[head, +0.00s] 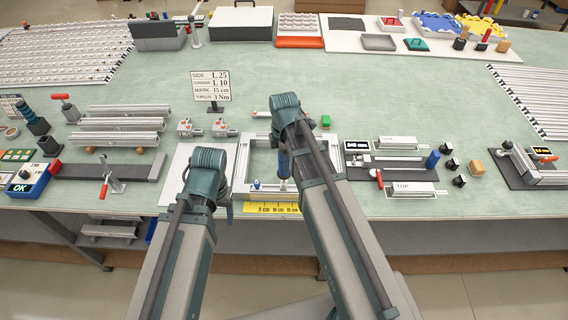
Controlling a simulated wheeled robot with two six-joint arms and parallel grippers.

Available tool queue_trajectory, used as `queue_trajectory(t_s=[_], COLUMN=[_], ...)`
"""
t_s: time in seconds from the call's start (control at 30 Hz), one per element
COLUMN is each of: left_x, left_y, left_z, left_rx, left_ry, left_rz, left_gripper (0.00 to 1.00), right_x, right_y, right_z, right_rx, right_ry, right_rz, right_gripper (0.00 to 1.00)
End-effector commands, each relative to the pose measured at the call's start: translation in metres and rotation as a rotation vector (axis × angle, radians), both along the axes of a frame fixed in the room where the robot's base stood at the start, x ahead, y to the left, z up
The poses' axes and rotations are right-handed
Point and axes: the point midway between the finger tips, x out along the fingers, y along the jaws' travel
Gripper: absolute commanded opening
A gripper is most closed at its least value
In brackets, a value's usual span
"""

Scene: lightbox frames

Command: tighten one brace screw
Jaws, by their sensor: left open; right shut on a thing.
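The light metal frame (242,158) lies flat near the front middle of the table. My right gripper (281,143) is over the frame, mostly hidden by its own arm. It is shut on a dark blue driver (284,165) that points down, with its lower end near the front bar of the frame. I cannot tell whether the tip touches a screw. A small blue-topped piece (257,184) stands at the front bar, left of the driver. My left gripper (227,213) is open by the frame's front left corner, largely hidden by its arm. The brace screws are too small to make out.
A sign (210,86) listing side, corner, mark and torque values stands behind the frame. A yellow ruler (272,208) lies at the front edge. Spare profiles (125,124) lie to the left, fixtures (398,163) to the right. The table behind the frame is mostly clear.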

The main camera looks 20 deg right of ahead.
Motion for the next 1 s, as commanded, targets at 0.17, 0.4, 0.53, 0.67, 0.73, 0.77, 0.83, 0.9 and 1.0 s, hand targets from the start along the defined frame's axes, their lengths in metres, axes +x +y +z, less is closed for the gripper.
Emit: queue_trajectory(t_s=[0.17, 0.4, 0.53, 0.67, 0.73, 0.77, 0.83, 0.9, 1.0], left_x=[0.0, 0.0, 0.0, 0.0, 0.0, 0.0, 0.0, 0.0, 0.0], left_y=[0.0, 0.0, 0.0, 0.0, 0.0, 0.0, 0.0, 0.0, 0.0], left_z=[0.01, 0.024, 0.032, 0.039, 0.043, 0.044, 0.048, 0.05, 0.05], left_rx=[0.0, 0.0, 0.0, 0.0, 0.0, 0.0, 0.0, 0.0, 0.0], left_ry=[0.0, 0.0, 0.0, 0.0, 0.0, 0.0, 0.0, 0.0, 0.0], left_rz=[0.0, 0.0, 0.0, 0.0, 0.0, 0.0, 0.0, 0.0, 0.0], left_gripper=[0.7, 0.7, 0.7, 0.7, 0.7, 0.7, 0.7, 0.7, 0.7], right_x=[0.0, 0.0, 0.0, 0.0, 0.0, 0.0, 0.0, 0.0, 0.0], right_y=[0.0, 0.0, 0.0, 0.0, 0.0, 0.0, 0.0, 0.0, 0.0], right_z=[0.011, 0.024, 0.032, 0.039, 0.043, 0.044, 0.048, 0.05, 0.05], right_rx=[-0.001, -0.001, 0.0, 0.0, 0.0, 0.0, 0.0, 0.0, 0.0], right_ry=[0.0, 0.0, 0.0, 0.0, -0.001, -0.001, -0.001, -0.001, -0.001], right_rz=[0.0, 0.0, 0.0, 0.0, 0.0, 0.0, 0.0, 0.0, 0.0], right_gripper=[0.0, 0.0, 0.0, 0.0, 0.0, 0.0, 0.0, 0.0, 0.0])
